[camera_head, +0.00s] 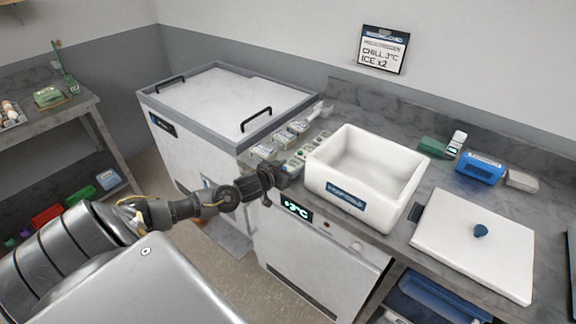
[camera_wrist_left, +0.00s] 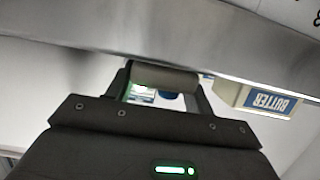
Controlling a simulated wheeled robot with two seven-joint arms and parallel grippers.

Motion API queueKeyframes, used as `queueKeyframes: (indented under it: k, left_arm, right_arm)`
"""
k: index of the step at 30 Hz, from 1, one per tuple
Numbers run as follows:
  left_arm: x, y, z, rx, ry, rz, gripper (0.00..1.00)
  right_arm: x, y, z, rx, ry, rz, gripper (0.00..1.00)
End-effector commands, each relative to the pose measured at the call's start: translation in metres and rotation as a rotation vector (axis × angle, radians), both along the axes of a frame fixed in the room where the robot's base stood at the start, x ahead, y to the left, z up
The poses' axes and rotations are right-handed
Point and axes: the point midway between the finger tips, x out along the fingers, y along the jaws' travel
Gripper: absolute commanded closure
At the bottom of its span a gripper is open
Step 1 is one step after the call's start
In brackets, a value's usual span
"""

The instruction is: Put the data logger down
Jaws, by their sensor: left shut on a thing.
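My left gripper (camera_head: 265,186) is at the front edge of the counter, left of the white box. In the left wrist view it (camera_wrist_left: 164,85) is shut on a grey rounded thing (camera_wrist_left: 165,77) that spans the gap between its fingers. I cannot tell from its shape whether this is the data logger; in the head view the gripper hides it. A small white device with a dark display (camera_head: 457,142), which looks like a data logger, stands at the back of the counter beside a green block (camera_head: 432,147). My right gripper is not in view.
An open white box (camera_head: 328,182) stands on the counter (camera_head: 408,228), with small packs (camera_head: 299,160) to its left. A blue pack (camera_head: 480,167) and a white lid (camera_head: 470,256) lie to its right. A chest freezer (camera_head: 222,92) stands left. A butter box (camera_wrist_left: 262,99) shows in the wrist view.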

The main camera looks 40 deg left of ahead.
Motion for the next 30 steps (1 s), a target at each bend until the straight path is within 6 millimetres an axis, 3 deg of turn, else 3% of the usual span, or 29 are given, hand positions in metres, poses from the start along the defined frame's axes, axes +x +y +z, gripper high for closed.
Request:
queueKeyframes:
  k: [8, 9, 13, 22, 26, 30]
  left_arm:
    - [0.0, 0.0, -0.004, -0.001, 0.0, 0.0, 0.71]
    - [0.0, 0.0, -0.004, 0.0, 0.0, 0.0, 0.44]
    - [0.0, 0.0, -0.003, 0.0, 0.0, 0.0, 0.27]
    - [0.0, 0.0, -0.004, 0.0, 0.0, 0.0, 0.26]
    - [0.0, 0.0, -0.009, 0.003, 0.001, -0.002, 0.26]
    - [-0.025, -0.001, -0.001, 0.001, 0.004, -0.003, 0.26]
  right_arm:
    - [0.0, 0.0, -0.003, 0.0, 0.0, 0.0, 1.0]
    - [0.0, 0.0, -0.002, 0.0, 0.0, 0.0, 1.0]
    - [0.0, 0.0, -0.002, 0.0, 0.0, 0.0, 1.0]
    - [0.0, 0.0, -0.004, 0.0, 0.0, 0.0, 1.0]
    - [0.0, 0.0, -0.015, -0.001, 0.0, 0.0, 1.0]
    - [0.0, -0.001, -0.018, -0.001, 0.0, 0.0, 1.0]
